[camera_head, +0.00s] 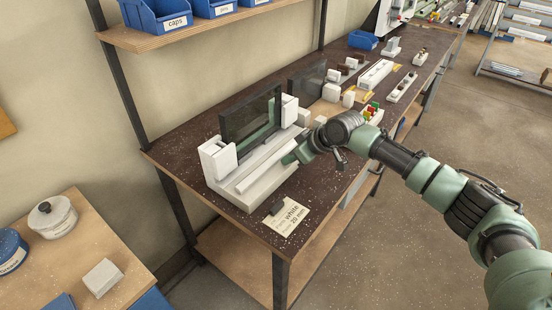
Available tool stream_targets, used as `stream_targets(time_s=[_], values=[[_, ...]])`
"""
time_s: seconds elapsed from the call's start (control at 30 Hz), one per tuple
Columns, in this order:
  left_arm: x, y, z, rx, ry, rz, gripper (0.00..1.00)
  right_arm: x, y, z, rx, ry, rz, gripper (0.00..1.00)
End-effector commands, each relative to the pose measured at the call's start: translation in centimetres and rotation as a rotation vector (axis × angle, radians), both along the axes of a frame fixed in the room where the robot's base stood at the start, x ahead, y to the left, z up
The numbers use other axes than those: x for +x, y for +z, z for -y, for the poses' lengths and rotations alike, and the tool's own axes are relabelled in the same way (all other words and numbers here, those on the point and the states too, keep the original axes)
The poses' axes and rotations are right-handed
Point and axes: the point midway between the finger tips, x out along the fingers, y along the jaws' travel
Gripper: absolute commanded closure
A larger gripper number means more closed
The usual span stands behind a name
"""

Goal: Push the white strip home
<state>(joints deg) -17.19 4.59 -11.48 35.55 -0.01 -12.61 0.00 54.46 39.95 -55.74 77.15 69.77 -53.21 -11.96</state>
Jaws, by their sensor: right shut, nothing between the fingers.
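The white strip (262,168) appears as a long, thin bar lying along the front of the light grey clamp fixture (215,172). A dark-framed panel (250,118) stands upright behind it, between white end blocks. My right gripper (288,159) is shut and empty, at the front side of the strip near its right half. I cannot tell whether its fingertips touch the strip. How deep the strip sits is too small to tell. My left gripper is not in view.
A second dark panel (306,82) and several white blocks stand farther along the bench. Blue bins (157,17) sit on the shelf above.

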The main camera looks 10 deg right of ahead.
Motion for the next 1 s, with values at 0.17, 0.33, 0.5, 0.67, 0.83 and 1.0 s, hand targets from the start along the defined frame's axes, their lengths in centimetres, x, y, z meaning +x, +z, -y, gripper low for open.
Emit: stream_targets(time_s=[0.17,0.33,0.5,0.67,0.83,1.0], values=[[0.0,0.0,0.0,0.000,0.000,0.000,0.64,0.0,0.0,0.0,0.000,0.000,0.000,1.00],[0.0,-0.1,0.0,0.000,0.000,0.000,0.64,0.1,0.0,-0.1,0.000,0.000,0.000,1.00],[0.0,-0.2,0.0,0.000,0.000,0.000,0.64,0.6,-0.1,-0.5,0.002,0.000,0.000,1.00],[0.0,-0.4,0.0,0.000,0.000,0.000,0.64,1.1,0.0,-0.9,0.000,0.000,0.000,1.00],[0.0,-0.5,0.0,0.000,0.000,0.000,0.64,1.7,0.0,-1.3,0.000,0.001,0.001,1.00],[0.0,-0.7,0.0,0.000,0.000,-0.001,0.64,2.2,-0.1,-1.8,0.000,0.001,0.001,1.00]])
